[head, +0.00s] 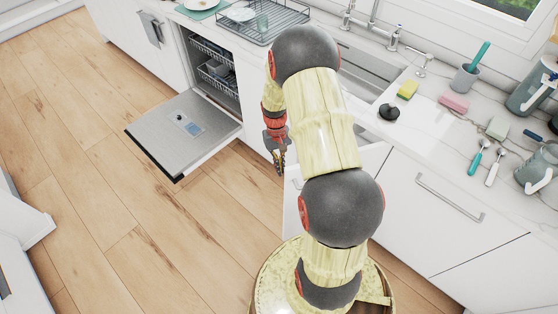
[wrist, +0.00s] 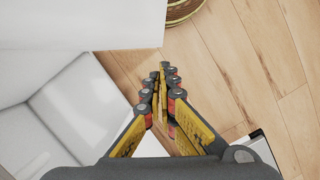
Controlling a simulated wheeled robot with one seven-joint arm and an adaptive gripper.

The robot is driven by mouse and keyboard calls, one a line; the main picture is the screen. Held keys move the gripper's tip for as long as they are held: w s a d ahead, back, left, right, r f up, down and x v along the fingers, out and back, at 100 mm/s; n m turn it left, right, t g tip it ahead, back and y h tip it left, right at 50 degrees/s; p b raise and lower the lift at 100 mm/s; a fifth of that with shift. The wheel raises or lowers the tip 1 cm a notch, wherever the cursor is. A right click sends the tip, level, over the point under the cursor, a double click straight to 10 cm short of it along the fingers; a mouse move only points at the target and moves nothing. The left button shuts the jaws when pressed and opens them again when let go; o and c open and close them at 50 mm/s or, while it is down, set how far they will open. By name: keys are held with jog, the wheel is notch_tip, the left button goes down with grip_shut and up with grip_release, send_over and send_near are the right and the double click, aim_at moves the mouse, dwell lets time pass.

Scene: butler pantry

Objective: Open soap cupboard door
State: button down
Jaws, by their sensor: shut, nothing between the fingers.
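The soap cupboard door appears to be the white panel (head: 291,210) under the sink, standing out from the cabinet front and partly hidden behind my arm. In the wrist view a white panel (wrist: 80,22) fills the upper left, with a pale, empty-looking cupboard interior (wrist: 75,115) below it. My gripper (head: 279,168) is shut and empty, pointing down in front of the cabinet, left of the panel. In the wrist view my gripper (wrist: 160,82) has its fingers together beside the panel's edge, over the floor. I cannot tell whether it touches the panel.
A dishwasher door (head: 180,128) lies open, low over the floor to the left. The counter holds a yellow sponge (head: 408,89), a pink sponge (head: 453,103), a black stopper (head: 389,112) and a dish rack (head: 256,20). The wooden floor (head: 75,140) at left is clear.

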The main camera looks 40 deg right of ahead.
jog(key=s, duration=0.1)
jog(key=s+a+f+b, duration=0.1)
jog(key=s+a, duration=0.1)
jog(key=s, duration=0.1)
jog(key=shift+f, duration=0.3)
